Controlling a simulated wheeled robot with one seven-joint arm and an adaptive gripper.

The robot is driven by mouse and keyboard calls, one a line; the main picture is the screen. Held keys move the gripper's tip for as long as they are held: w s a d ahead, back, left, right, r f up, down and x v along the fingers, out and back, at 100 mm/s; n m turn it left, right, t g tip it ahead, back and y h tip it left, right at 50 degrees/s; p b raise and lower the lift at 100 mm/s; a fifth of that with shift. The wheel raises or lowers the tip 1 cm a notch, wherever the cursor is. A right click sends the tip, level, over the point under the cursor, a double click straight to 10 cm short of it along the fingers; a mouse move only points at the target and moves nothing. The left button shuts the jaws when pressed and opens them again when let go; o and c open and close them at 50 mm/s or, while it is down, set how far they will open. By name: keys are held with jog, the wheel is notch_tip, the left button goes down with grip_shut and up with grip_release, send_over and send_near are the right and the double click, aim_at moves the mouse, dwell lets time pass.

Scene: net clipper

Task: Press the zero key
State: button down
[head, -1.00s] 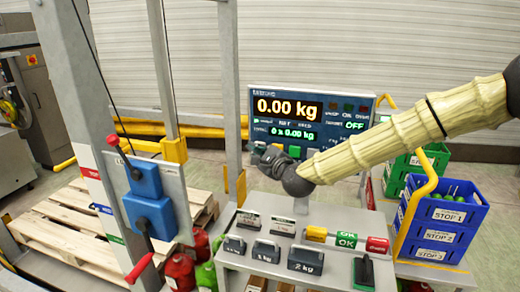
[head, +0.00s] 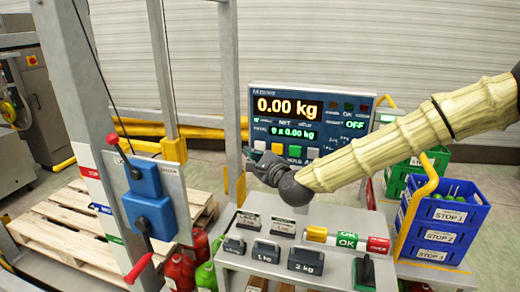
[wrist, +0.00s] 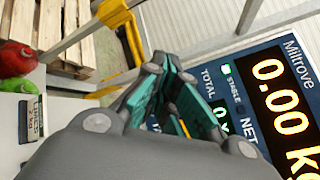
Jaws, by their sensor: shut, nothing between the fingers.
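The scale's blue indicator panel (head: 350,110) stands behind the bench and reads 0.00 kg. It also fills the right of the wrist view (wrist: 280,50). Below its displays is a row of keys, with a yellow key (head: 277,149) and a green key (head: 295,151) visible. Their labels are too small to read, so I cannot tell which is the zero key. My gripper (head: 256,161) is shut and empty, just in front of the panel's lower left corner. In the wrist view my gripper (wrist: 170,68) hides the panel's lower edge. I cannot tell whether it touches a key.
The grey bench (head: 240,262) below holds black weights (head: 305,260) and coloured OK blocks (head: 346,240). A grey post (head: 232,100) stands close left of the panel. Blue STOP crates (head: 440,235) stand at the right. A wooden pallet (head: 60,240) lies at the left.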

jog(key=shift+s+a, duration=0.2)
jog(key=shift+s, duration=0.35)
jog(key=shift+s+a, duration=0.15)
jog(key=shift+s, duration=0.4)
jog(key=s+d+f+n+g+h, duration=0.1)
jog(key=s+f+n+g, duration=0.2)
jog(key=s+f, duration=0.55)
jog(key=s+f+n+g, duration=0.2)
jog(key=s+f+n, duration=0.15)
jog(key=f, duration=1.05)
jog(key=s+d+f+n+g+h, duration=0.1)
jog(key=s+f+n+g, duration=0.2)
jog(key=s+f, duration=0.6)
jog(key=s+d+f+n+g+h+p, duration=0.2)
jog(key=s+d+f+n, duration=0.3)
jog(key=s, duration=0.9)
jog(key=s+d+f+n+g+h+p, duration=0.2)
jog(key=s+d+f+n+g+h, duration=0.2)
jog(key=s+d+f, duration=0.7)
jog(key=s+d+n+g, duration=0.1)
jog(key=s+d, duration=0.2)
jog(key=d, duration=0.2)
jog(key=shift+s+d+f+n, duration=0.15)
jog(key=shift+s+d+n, duration=0.1)
jog(key=shift+d+n, duration=0.1)
jog(key=shift+a+f, duration=0.1)
